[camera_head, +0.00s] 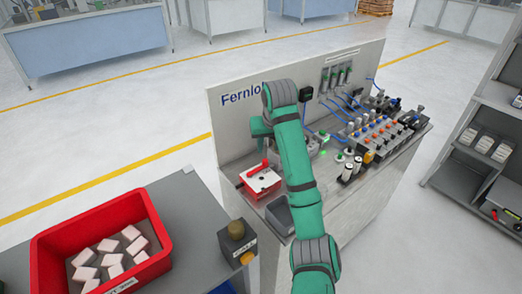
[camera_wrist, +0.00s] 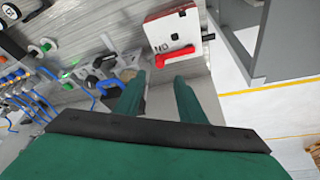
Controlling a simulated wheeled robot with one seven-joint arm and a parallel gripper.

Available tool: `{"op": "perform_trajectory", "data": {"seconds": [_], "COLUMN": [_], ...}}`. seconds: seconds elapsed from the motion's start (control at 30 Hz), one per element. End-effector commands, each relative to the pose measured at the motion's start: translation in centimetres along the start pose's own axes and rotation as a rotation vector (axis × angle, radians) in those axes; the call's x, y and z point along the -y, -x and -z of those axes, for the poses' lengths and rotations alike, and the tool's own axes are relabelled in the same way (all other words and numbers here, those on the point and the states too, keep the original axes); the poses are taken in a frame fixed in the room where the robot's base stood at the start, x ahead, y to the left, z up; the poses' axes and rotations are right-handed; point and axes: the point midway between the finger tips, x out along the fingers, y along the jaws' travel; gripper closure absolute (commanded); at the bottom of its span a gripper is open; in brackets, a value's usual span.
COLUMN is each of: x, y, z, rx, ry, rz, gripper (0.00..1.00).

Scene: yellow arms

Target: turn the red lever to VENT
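The red lever (camera_wrist: 178,56) is on a white-faced box (camera_wrist: 178,30) at the top of the wrist view. Its arm lies roughly across the picture, over the lower edge of the box face. Dark lettering beside it is too small to read surely, so I cannot tell which mark the lever points to. In the head view, the white box (camera_head: 263,183) with red on it sits at the left end of the bench. My gripper (camera_wrist: 160,77) is open, with two green fingers apart and nothing between them. Its fingertips appear just short of the lever; no contact shows.
A bench (camera_head: 340,205) carries several valves, knobs and blue hoses right of my arm. A grey open bin (camera_head: 280,215) is near the white box. A red crate (camera_head: 60,232) of pale blocks stands on the left table. Grey shelves (camera_head: 462,180) stand at right.

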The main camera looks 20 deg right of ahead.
Motion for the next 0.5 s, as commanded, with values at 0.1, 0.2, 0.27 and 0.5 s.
{"op": "perform_trajectory", "data": {"seconds": [0.1,0.2,0.27,0.5], "x": [0.1,0.2,0.3,-0.1], "y": [-0.8,-2.1,-3.2,-7.3], "z": [0.0,-0.1,-0.2,-0.1], "rx": [0.001,0.003,0.006,0.004], "ry": [0.0,-0.001,0.0,-0.001], "rz": [0.003,0.004,0.004,0.0], "gripper": [0.64,0.64,0.64,0.64]}}
